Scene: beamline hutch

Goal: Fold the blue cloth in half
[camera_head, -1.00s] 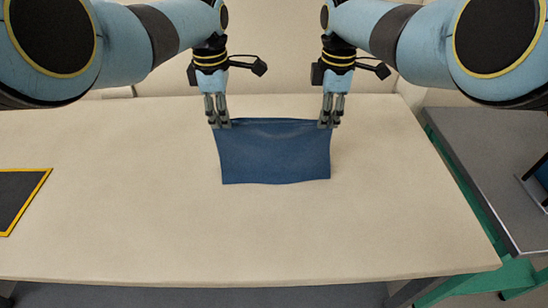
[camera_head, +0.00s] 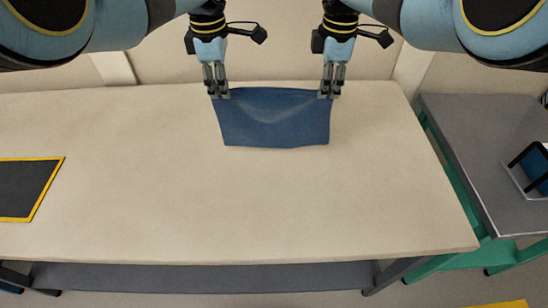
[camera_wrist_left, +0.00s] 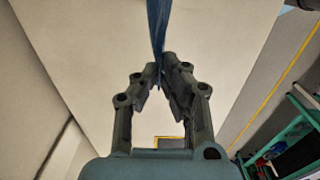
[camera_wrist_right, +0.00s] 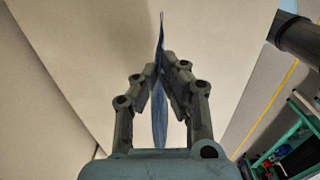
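The blue cloth (camera_head: 275,125) is in the upper middle of the head view, over the far part of the beige table (camera_head: 230,200). Its far edge is held at both corners, and it sags between them. My left gripper (camera_head: 219,95) is shut on the far left corner. In the left wrist view the cloth (camera_wrist_left: 157,30) is a thin blue strip at the fingertips. My right gripper (camera_head: 327,95) is shut on the far right corner. In the right wrist view the cloth (camera_wrist_right: 159,115) hangs edge-on between the fingers. Whether its near edge touches the table is unclear.
A dark mat with a yellow border (camera_head: 28,190) lies at the table's left. A grey side table (camera_head: 490,165) with green legs stands at the right, bearing a black stand (camera_head: 530,165). The table around and in front of the cloth is clear.

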